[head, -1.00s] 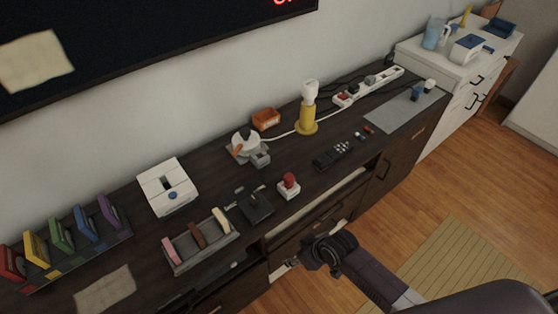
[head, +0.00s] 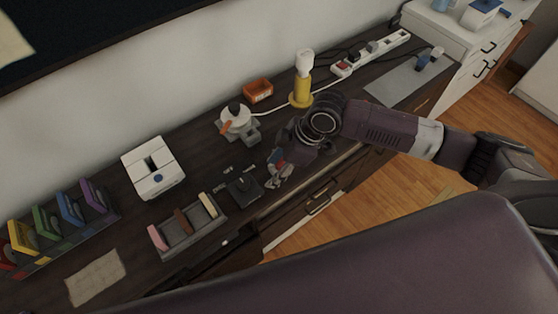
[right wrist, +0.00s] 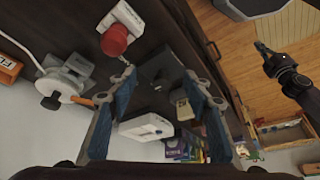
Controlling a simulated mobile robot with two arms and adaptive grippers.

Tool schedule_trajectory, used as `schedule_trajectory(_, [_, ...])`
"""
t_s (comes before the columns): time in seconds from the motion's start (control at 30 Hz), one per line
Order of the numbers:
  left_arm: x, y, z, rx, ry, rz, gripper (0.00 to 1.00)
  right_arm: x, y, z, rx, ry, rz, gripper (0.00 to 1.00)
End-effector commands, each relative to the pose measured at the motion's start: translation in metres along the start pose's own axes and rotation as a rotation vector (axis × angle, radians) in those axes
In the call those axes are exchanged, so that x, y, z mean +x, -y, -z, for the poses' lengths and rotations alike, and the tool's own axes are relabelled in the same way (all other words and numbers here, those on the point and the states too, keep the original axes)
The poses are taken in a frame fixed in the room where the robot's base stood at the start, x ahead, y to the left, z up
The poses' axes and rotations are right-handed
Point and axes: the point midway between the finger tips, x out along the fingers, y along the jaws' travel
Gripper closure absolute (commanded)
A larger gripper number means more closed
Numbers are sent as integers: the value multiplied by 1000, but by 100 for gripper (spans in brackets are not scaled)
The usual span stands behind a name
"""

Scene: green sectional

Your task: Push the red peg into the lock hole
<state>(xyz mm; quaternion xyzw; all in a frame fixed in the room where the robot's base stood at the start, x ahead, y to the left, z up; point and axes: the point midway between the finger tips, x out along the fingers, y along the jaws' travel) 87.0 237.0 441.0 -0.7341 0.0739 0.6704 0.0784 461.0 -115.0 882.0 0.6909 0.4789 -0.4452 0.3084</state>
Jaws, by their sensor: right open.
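A red cylinder, seemingly the red peg (right wrist: 115,40), stands on a white block (right wrist: 126,18) in the right wrist view. No separate lock hole can be made out. My right gripper (head: 280,170) is over the front of the dark cabinet top and largely hides the red cylinder in the head view. In the right wrist view my right gripper (right wrist: 160,78) shows two spread fingers with blue pads and nothing between them. The red cylinder is beyond the left fingertip. A dark arm end, apparently my left gripper (right wrist: 265,55), shows at the right; its jaws are too small to read.
Beside my right gripper lie a black box (head: 243,188) and a grey tray (head: 185,241) with several blocks. A white box (head: 153,181), a white round device (head: 236,120), an orange box (head: 258,91) and a yellow lamp-like post (head: 301,98) stand behind.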

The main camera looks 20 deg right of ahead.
Motion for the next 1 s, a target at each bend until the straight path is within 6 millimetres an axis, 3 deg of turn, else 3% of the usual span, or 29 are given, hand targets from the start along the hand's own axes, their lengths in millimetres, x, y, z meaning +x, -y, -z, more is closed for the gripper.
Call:
schedule_trajectory(0.03, [0,1,-1,0,1,1,100,-10,-20,-10,10,17,-14,54])
schedule_trajectory(0.1, [0,1,-1,0,1,1,100,-19,-36,-20,25,26,-19,54])
schedule_trajectory(0.33, [0,1,1,0,-1,1,100,-34,-61,-35,60,35,-28,54])
schedule_trajectory(1.0, [-24,-3,6,-2,-5,-4,100,38,-64,-36,60,35,-28,54])
